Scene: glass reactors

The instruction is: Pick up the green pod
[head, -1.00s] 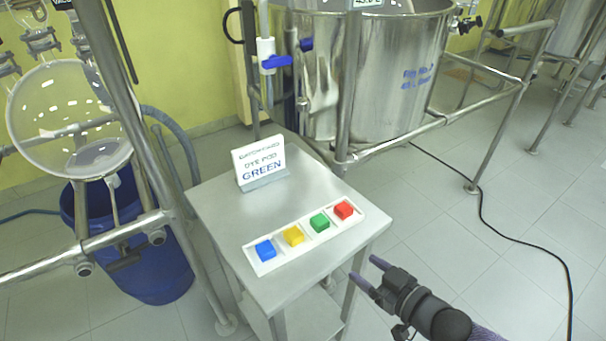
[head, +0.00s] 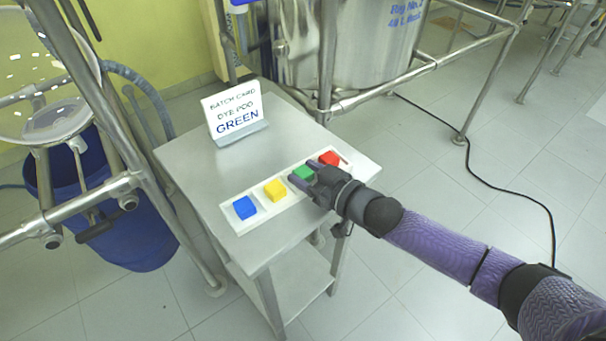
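The green pod (head: 303,173) sits in a white tray (head: 243,223) on a steel table, third in a row of blue, yellow, green and red pods. My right gripper (head: 302,174) reaches in from the right, over the tray. Its two fingers are apart, one on each side of the green pod in the picture, and hide part of it. I cannot tell whether they touch the pod. My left gripper is not in view.
The blue pod (head: 245,207), yellow pod (head: 276,190) and red pod (head: 329,158) lie in the same tray. A sign reading GREEN (head: 235,113) stands behind it on the steel table (head: 185,160). A steel vessel (head: 350,45) and pipe frame stand behind the table.

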